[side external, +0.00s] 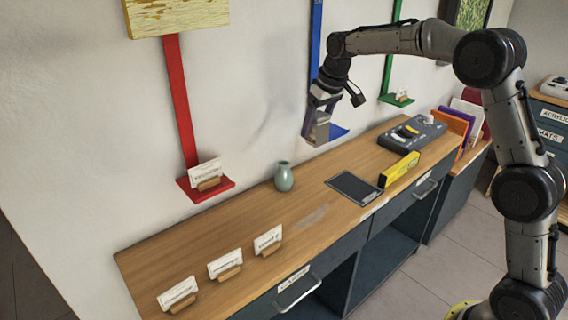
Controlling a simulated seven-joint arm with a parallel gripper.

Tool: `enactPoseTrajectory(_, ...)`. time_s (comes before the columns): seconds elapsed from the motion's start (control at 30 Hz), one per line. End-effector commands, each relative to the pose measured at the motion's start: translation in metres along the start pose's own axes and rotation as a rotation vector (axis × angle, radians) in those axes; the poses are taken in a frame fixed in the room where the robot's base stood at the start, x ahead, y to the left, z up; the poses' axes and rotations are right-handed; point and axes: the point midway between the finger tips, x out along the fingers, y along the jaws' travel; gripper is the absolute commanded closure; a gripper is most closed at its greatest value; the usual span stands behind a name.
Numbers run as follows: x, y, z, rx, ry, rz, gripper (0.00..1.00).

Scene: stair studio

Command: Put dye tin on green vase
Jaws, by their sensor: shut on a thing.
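The green vase (284,177) stands upright on the wooden counter near the wall, left of the middle. My gripper (318,128) hangs above the counter, up and to the right of the vase and clearly apart from it. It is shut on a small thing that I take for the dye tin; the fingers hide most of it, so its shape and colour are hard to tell. No other tin shows on the counter.
A dark tablet (354,188) and a yellow level (399,169) lie right of the vase, with a grey device (412,133) behind. Several card holders (225,264) line the front left. A red wall shelf (205,190) is left of the vase. The counter around the vase is clear.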

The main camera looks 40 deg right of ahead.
Motion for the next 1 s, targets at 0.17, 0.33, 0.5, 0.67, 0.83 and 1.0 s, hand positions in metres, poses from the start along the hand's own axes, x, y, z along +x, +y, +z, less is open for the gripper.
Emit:
enactPoseTrajectory(0.17,0.014,-0.008,-0.011,-0.016,0.005,-0.006,1.00)
enactPoseTrajectory(0.33,0.037,-0.005,-0.037,-0.015,0.005,-0.006,1.00)
enactPoseTrajectory(0.5,0.058,-0.003,-0.061,-0.015,0.007,-0.006,1.00)
enactPoseTrajectory(0.67,0.084,-0.001,-0.078,-0.015,0.003,-0.006,1.00)
enactPoseTrajectory(0.83,0.115,0.001,-0.091,-0.015,0.006,-0.006,1.00)
enactPoseTrajectory(1.0,0.130,0.002,-0.098,-0.015,0.006,-0.006,1.00)
